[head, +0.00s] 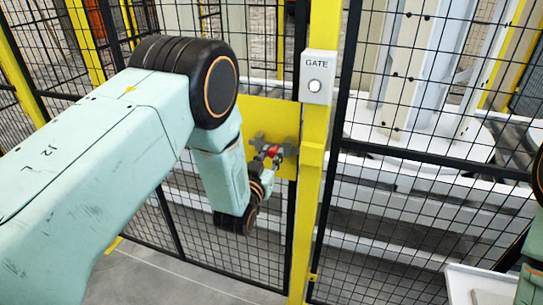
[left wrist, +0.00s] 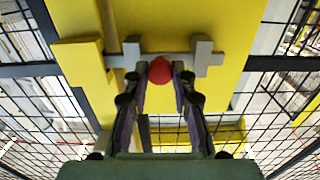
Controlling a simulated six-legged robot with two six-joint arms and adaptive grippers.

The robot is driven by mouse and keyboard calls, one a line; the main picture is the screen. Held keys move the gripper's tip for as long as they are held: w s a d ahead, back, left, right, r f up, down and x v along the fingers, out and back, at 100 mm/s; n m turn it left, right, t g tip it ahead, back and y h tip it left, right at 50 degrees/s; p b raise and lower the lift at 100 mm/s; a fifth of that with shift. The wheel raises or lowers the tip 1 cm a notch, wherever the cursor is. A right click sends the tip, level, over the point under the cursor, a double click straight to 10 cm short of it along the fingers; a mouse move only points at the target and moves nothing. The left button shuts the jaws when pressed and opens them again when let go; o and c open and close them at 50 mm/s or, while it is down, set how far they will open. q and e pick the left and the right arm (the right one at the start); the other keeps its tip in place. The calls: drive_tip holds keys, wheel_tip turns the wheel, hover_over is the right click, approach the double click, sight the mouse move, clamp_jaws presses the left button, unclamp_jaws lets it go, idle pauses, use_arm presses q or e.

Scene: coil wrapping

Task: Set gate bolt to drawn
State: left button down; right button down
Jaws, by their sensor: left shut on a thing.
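The gate bolt (left wrist: 188,59) is a grey horizontal bar in two grey brackets on a yellow plate (head: 262,112). In the left wrist view its red ball knob (left wrist: 160,70) sits between my left fingertips (left wrist: 160,76), which close on it from both sides. In the head view the red knob (head: 272,151) is small and partly covered by my left gripper (head: 270,157). The bar shows on both sides of the knob in the left wrist view. Whether its end enters the post side is unclear. My right gripper is out of view.
A yellow post (head: 318,150) with a white GATE box (head: 318,77) stands right of the plate. Black mesh fence (head: 420,200) runs on both sides, with white machinery behind it. The grey floor (head: 160,275) in front is clear. A white tray edge (head: 480,285) shows at lower right.

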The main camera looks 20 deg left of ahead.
use_arm(q)
drive_tip(key=a, duration=0.5)
drive_tip(key=shift+w+a+b, duration=0.1)
drive_tip(key=shift+b, duration=0.25)
drive_tip(key=shift+d+r, duration=0.1)
drive_tip(key=shift+d, duration=0.2)
drive_tip(key=c, duration=1.6)
unclamp_jaws()
drive_tip(key=shift+a, duration=0.1)
drive_tip(key=o, duration=0.5)
drive_tip(key=shift+a, duration=0.3)
drive_tip(key=shift+d, duration=0.2)
drive_tip(key=shift+d, duration=0.1)
approach(260, 144)
drive_tip(key=s, duration=0.6)
drive_tip(key=shift+s+a, duration=0.25)
